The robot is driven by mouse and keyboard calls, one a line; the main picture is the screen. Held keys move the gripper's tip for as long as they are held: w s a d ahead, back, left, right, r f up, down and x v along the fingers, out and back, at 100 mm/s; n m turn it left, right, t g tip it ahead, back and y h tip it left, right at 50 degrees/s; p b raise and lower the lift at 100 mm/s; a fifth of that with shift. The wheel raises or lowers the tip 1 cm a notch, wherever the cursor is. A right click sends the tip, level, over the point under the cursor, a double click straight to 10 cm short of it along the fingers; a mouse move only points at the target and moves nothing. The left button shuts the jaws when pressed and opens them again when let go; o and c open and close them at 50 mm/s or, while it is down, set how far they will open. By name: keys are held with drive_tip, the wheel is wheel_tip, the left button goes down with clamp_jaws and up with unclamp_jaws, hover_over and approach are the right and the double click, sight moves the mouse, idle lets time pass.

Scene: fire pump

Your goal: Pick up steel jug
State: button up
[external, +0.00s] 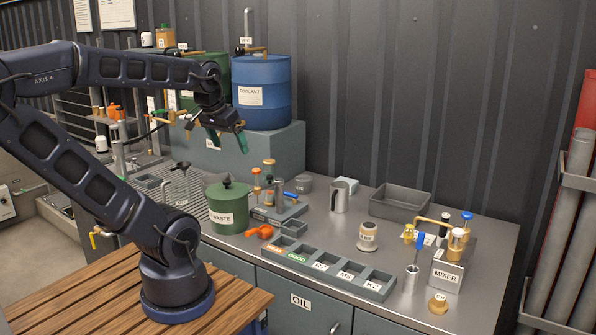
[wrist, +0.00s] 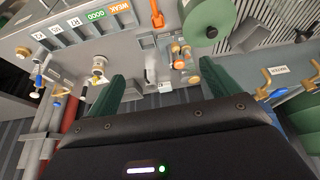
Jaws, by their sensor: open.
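The steel jug (external: 339,197) stands upright on the grey metal bench, right of the middle in the external view. What looks like the same jug (wrist: 151,68) shows between my fingers in the wrist view, partly blurred. My gripper (external: 229,141) is open and empty, high above the bench near the blue coolant drum, well up and to the left of the jug. Its two green fingers are spread apart in the wrist view (wrist: 161,72).
A small white block (external: 347,184) sits just behind the jug and a grey tray (external: 400,203) to its right. A rack of small bottles (external: 273,206) and a green waste drum (external: 228,205) stand left. A labelled divided tray (external: 327,265) lies in front.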

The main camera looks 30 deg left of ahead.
drive_tip(key=shift+w, duration=0.1)
drive_tip(key=m+h, duration=0.2)
drive_tip(key=m, duration=0.3)
hover_over(339, 194)
drive_tip(key=a, duration=0.3)
wheel_tip(339, 194, down, 21)
drive_tip(key=shift+s+x, duration=0.2)
drive_tip(key=shift+x, duration=2.25)
drive_tip(key=shift+s+x, duration=0.15)
drive_tip(key=shift+x, duration=2.35)
drive_tip(key=shift+a+f, duration=0.1)
drive_tip(key=shift+f, duration=0.05)
drive_tip(key=c, duration=1.2)
drive_tip(key=shift+c, duration=0.2)
wheel_tip(339, 194, up, 20)
